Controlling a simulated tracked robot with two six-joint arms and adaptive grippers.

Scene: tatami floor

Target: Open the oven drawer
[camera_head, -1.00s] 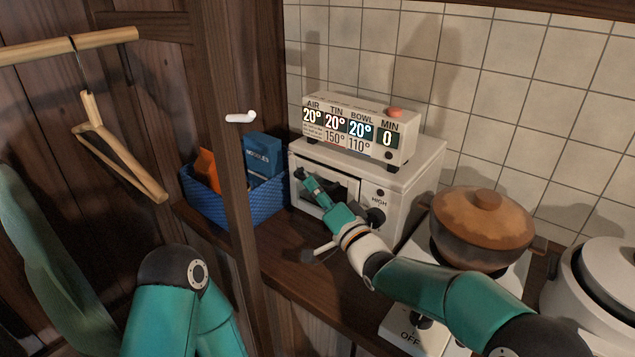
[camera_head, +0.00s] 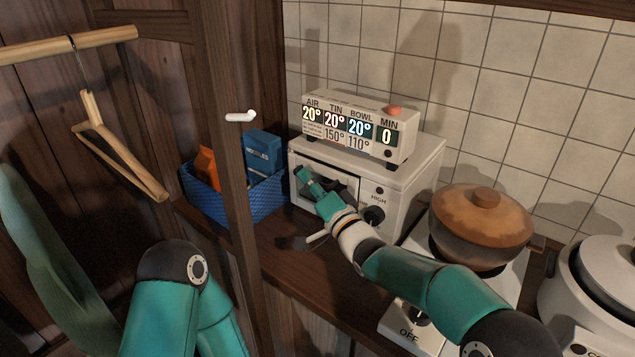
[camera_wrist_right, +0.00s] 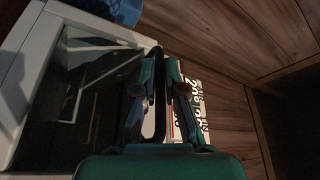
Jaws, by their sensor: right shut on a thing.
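The small white oven (camera_head: 410,185) stands on the dark wooden counter, with a dark window in its front and a knob marked HIGH at the right. My right gripper (camera_head: 303,175) is at the upper left of the oven's front. In the right wrist view its two fingers (camera_wrist_right: 159,88) are shut on a dark bar, the oven handle (camera_wrist_right: 158,60). The glassy dark front (camera_wrist_right: 95,95) with its pale frame lies beside the fingers. I cannot tell whether the front stands ajar. My left arm shows at lower left, but its gripper is out of view.
A display box (camera_head: 350,125) sits on top of the oven. A blue basket (camera_head: 215,200) with packets stands left of it, behind a wooden post (camera_head: 232,150). A lidded brown pot (camera_head: 480,225) and a white cooker (camera_head: 600,295) stand to the right.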

